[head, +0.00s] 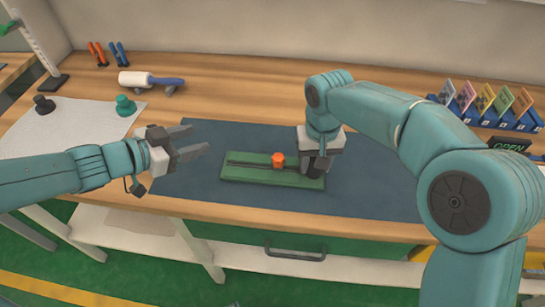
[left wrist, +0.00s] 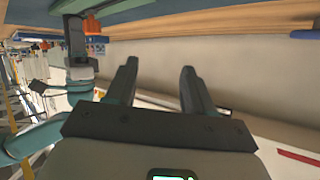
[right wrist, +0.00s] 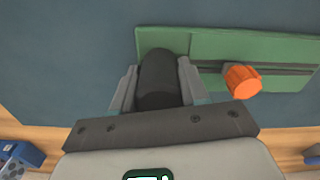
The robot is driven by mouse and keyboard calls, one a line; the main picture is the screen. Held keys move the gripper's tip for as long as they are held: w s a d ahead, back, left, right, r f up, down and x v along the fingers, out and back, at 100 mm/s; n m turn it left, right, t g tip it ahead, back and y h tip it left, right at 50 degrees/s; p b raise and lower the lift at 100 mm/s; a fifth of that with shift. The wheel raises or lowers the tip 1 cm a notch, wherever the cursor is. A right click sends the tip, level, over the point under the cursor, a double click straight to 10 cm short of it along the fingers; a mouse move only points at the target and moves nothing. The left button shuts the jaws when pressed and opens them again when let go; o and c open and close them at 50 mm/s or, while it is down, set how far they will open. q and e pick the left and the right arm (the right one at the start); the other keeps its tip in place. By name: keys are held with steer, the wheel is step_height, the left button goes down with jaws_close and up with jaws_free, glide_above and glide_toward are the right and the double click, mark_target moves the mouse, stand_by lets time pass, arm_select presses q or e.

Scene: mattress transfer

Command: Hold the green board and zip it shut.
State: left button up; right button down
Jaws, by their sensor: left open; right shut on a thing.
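The green board (head: 246,176) lies on the dark blue mat, with a dark slot along its length. An orange knob (head: 278,158) sits on the slot around the middle of the board. It also shows in the right wrist view (right wrist: 242,79). My right gripper (head: 317,164) is at the board's right end, shut on a dark cylinder (right wrist: 158,80) at that end. The fingers lie on both sides of the cylinder. My left gripper (head: 199,141) is open and empty, left of the board and apart from it. Its spread fingers show in the left wrist view (left wrist: 158,68).
The blue mat (head: 225,140) is clear around the board. Behind lie a white roller (head: 136,79) and orange and blue pliers (head: 97,54). A teal knob (head: 125,105) stands on a pale sheet at left. A card rack (head: 490,114) stands at right.

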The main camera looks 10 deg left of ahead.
mark_target(275, 159)
arm_select(q)
steer(key=s+d+f+m+g+h, duration=0.2)
steer(key=s+d+g+h, duration=0.15)
steer(key=d, duration=0.55)
steer(key=shift+t, duration=0.35)
steer(key=x, duration=1.1)
steer(key=shift+f, duration=0.15)
